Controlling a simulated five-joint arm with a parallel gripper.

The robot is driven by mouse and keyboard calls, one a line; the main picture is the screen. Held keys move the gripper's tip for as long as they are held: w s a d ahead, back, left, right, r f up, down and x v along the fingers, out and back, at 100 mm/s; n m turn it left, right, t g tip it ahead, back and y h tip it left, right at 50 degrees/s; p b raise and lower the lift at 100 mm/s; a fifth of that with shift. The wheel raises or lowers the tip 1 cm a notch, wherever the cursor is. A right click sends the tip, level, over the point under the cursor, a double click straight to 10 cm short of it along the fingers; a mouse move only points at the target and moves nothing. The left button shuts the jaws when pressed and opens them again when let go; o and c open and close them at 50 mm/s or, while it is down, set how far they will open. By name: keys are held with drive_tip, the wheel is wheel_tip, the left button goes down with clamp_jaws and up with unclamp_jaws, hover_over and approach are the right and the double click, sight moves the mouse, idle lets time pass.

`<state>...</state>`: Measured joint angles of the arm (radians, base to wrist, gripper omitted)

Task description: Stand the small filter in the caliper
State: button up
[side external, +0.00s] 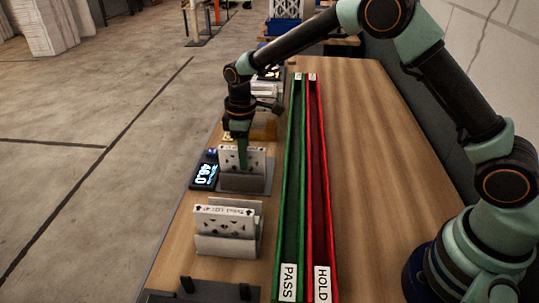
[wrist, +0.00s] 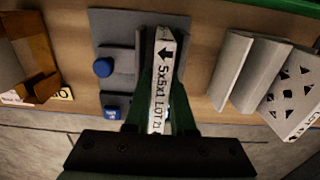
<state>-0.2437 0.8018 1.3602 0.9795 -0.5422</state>
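The small filter, a white-edged card frame marked "5x5x1" in the wrist view (wrist: 163,75), stands upright at the grey caliper (wrist: 110,22). In the side view, the filter (side external: 228,160) rises behind the caliper's front grey jaw (side external: 243,181). My gripper (wrist: 161,108) points down over it, with its green fingers on both sides of the filter, seemingly touching it. In the side view my gripper (side external: 241,158) is at the filter's top edge. The caliper's display (side external: 204,175) is lit with figures. The filter's bottom edge is hidden, so I cannot tell whether it rests on the base.
Another patterned filter (side external: 224,212) stands in a grey holder (side external: 228,244) nearer the camera. A green PASS channel (side external: 276,240) and red HOLD channel (side external: 327,240) run alongside on the right. A brown cardboard piece (wrist: 38,45) lies beyond the caliper. The table right of the channels is clear.

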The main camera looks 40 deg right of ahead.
drive_tip(key=o, duration=0.4)
drive_tip(key=shift+r, duration=0.1)
